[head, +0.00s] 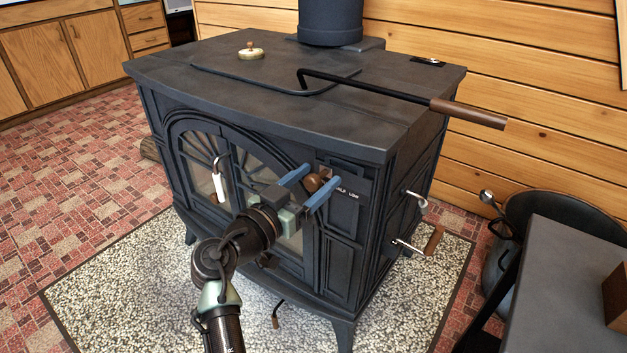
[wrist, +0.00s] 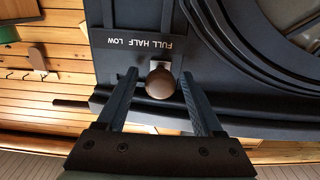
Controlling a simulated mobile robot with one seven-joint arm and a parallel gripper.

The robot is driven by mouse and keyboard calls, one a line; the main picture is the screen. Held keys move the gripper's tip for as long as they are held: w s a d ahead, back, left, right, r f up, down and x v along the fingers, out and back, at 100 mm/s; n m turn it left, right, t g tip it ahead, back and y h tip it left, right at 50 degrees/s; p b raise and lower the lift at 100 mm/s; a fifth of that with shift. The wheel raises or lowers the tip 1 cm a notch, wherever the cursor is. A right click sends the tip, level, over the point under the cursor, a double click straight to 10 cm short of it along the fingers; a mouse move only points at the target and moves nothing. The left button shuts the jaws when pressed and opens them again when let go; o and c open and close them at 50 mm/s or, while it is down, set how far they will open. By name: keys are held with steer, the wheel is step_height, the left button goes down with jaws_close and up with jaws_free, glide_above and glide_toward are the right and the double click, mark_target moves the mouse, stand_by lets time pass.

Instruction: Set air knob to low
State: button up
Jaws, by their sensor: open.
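The air knob (head: 314,183) is a round brown knob on the front of the black stove (head: 260,60), near its right front corner. It also shows in the wrist view (wrist: 159,83), beside a label plate (wrist: 140,42) reading FULL, HALF, LOW upside down. The knob is by the FULL and HALF end, with LOW off to its left in that view. My gripper (head: 320,176) is open, its blue fingers on either side of the knob. In the wrist view my gripper (wrist: 158,76) shows small gaps between fingers and knob, so it holds nothing.
A white-handled door latch (head: 219,186) is left of my gripper. A poker with brown handle (head: 467,113) lies across the stove top and overhangs the right side. Two side handles (head: 415,199) (head: 412,246) stick out at right. A dark table (head: 565,290) stands front right.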

jaws_close()
stand_by(1.3)
